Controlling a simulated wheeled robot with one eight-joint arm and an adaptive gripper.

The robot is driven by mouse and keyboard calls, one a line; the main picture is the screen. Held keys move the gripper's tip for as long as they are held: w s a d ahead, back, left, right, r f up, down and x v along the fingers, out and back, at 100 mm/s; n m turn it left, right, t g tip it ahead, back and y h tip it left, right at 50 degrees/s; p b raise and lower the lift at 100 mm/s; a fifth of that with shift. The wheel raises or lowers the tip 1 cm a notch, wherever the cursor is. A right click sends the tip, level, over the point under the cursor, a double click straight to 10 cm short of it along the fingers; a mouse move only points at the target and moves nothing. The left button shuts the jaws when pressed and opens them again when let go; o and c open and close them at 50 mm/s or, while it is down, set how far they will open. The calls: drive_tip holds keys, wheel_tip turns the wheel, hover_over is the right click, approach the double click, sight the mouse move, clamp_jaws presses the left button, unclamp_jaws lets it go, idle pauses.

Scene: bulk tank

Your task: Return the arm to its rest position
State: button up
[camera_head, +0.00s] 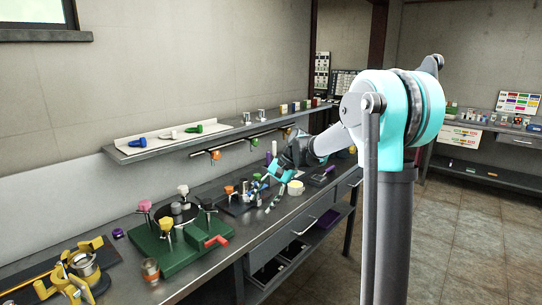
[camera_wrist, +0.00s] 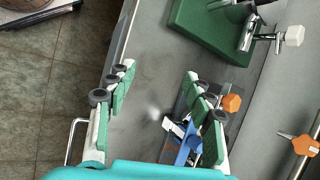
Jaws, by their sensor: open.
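My arm reaches left from its teal shoulder over the long workbench (camera_head: 215,214) in the head view. My gripper (camera_head: 263,188) is over the middle of this bench. In the wrist view my gripper (camera_wrist: 158,75) has its two green-padded fingers wide apart. Bare grey bench top shows between the fingertips. A blue piece (camera_wrist: 185,150) with white and black parts lies below, near the right finger, which hides some of it. I see nothing held. Whether the fingers touch anything on the bench is unclear.
A green fixture (camera_head: 180,248) with several knobs stands left of my gripper, and its edge shows in the wrist view (camera_wrist: 212,30). An orange knob (camera_wrist: 231,102) is beside the right finger. A wall shelf (camera_head: 210,140) runs behind. Floor (camera_head: 470,230) is clear at right.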

drive_tip(key=s+d+f+n+t+h, duration=0.2)
drive_tip(key=s+d+f, duration=0.5)
drive_tip(key=s+d, duration=0.4)
drive_tip(key=s+d+f+n+t+h, duration=0.3)
drive_tip(key=s+d+f, duration=0.4)
drive_tip(key=s+d, duration=0.4)
drive_tip(key=s+h, duration=0.1)
drive_tip(key=s, duration=0.1)
drive_tip(key=shift+s+f+n, duration=0.35)
drive_tip(key=shift+s+n, duration=0.05)
